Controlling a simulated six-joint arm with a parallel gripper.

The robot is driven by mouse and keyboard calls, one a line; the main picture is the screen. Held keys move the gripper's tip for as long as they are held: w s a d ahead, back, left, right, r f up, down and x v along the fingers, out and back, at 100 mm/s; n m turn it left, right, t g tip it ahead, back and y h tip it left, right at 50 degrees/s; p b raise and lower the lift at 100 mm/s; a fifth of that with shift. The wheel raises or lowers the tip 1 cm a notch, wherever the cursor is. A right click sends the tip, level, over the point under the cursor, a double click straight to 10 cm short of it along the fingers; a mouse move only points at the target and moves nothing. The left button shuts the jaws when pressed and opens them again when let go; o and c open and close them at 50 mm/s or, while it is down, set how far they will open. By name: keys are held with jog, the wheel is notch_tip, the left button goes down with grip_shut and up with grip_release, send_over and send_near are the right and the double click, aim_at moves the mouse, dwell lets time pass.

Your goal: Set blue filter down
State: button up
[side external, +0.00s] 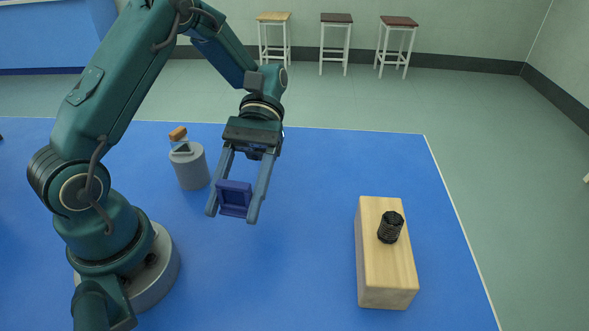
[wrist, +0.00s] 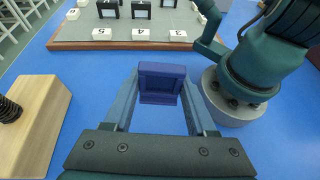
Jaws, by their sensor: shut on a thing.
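The blue filter is a small dark blue-purple square frame (side external: 235,198). It also shows in the wrist view (wrist: 161,81), between the tips of my two long fingers. My gripper (side external: 233,205) is shut on it and holds it up over the blue table, left of the wooden block in the side view. How high it hangs above the table I cannot tell exactly. In the wrist view a board (wrist: 150,45) with a wooden edge and a grey top lies beyond the filter. It carries white numbered blocks and black frame-like holders.
A wooden block (side external: 370,270) with a black ribbed cylinder (side external: 390,227) on it stands at the right of the table. A grey cylinder (side external: 191,170) with an orange-stoppered flask stands behind my gripper. The blue table (side external: 300,260) is clear between my gripper and the block.

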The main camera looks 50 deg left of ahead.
jog(key=s+m+g+y, duration=0.1)
jog(key=s+m+y, duration=0.1)
jog(key=m+y, duration=0.1)
jog(key=s+m+g+y, duration=0.1)
jog(key=m+y, duration=0.1)
jog(key=shift+s+a+f+g, duration=0.2)
jog(key=shift+s+a+g, duration=0.1)
jog(key=shift+a, duration=0.1)
jog(key=w+a+m+t+y, duration=0.2)
jog(key=a+m+t+y, duration=0.6)
jog(key=m+y, duration=0.7)
jog(key=w+a+r+m+t+y, duration=0.1)
jog(key=w+r+m+t, duration=0.2)
jog(key=w+m+t, duration=0.45)
jog(key=w+d+r+m+t+h, duration=0.7)
jog(key=m+t+h, duration=0.4)
jog(key=m, duration=0.3)
jog(key=n+y, duration=0.2)
jog(key=y, duration=0.1)
send_over(309, 188)
notch_tip(309, 188, down, 12)
jog(key=r, duration=0.1)
jog(key=shift+n+g, duration=0.25)
jog(key=shift+g, duration=0.2)
jog(key=shift+f, duration=4.65)
